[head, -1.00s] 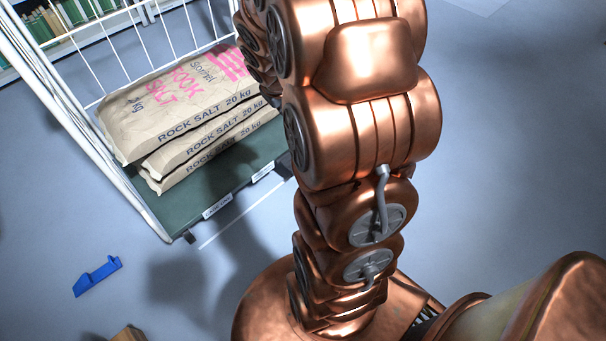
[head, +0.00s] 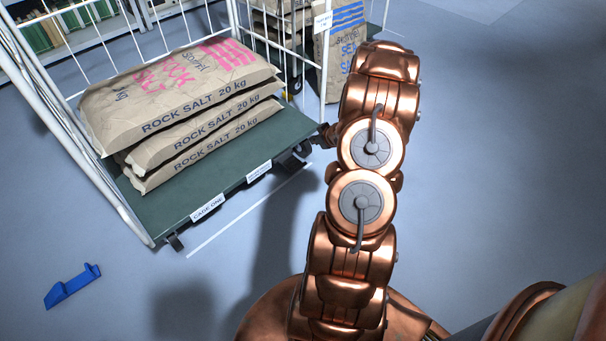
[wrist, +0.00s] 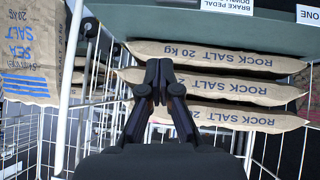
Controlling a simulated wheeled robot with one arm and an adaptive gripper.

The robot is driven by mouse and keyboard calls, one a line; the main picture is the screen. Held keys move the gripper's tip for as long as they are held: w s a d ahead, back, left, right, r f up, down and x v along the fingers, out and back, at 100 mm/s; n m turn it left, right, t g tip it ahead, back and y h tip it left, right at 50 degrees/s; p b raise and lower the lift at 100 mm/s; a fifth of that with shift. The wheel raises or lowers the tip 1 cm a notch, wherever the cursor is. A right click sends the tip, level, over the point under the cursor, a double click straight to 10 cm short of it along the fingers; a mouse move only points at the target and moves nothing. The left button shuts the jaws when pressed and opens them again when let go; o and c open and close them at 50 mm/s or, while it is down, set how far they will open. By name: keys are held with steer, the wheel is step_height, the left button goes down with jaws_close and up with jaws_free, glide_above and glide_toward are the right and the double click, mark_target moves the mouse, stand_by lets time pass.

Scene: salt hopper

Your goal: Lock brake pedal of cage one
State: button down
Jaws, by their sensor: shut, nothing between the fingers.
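Cage one is a white wire roll cage with a green deck (head: 222,178). Its front edge bears a "CAGE ONE" label (head: 208,208) and a second label (head: 259,171), which reads as a brake pedal label in the wrist view (wrist: 228,6). Dark parts (head: 297,152) show under the deck's front right corner; I cannot tell the pedal's position. My gripper (head: 322,137) is beside that corner, partly hidden by my arm. In the wrist view my gripper (wrist: 158,68) is shut and empty, its fingertips in front of the salt sacks.
Several rock salt sacks (head: 180,95) lie stacked on the deck. A second cage with a sea salt sack (head: 341,45) stands behind on the right. A blue wedge-shaped piece (head: 72,287) lies on the floor at left. The floor at right is clear.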

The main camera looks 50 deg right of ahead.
steer(key=s+f+t+y+b, duration=0.2)
steer(key=s+f+t+b, duration=0.15)
steer(key=f, duration=0.65)
steer(key=b, duration=0.4)
glide_toward(296, 165)
steer(key=w, duration=0.4)
steer(key=shift+w+a+f+g+b, duration=0.1)
steer(key=shift+w+f+g+b, duration=0.15)
steer(key=shift+f, duration=0.25)
steer(key=shift+w+f+g+b, duration=0.15)
steer(key=shift+f+g+b, duration=0.05)
steer(key=shift+f, duration=0.3)
steer(key=shift+a+f, duration=0.1)
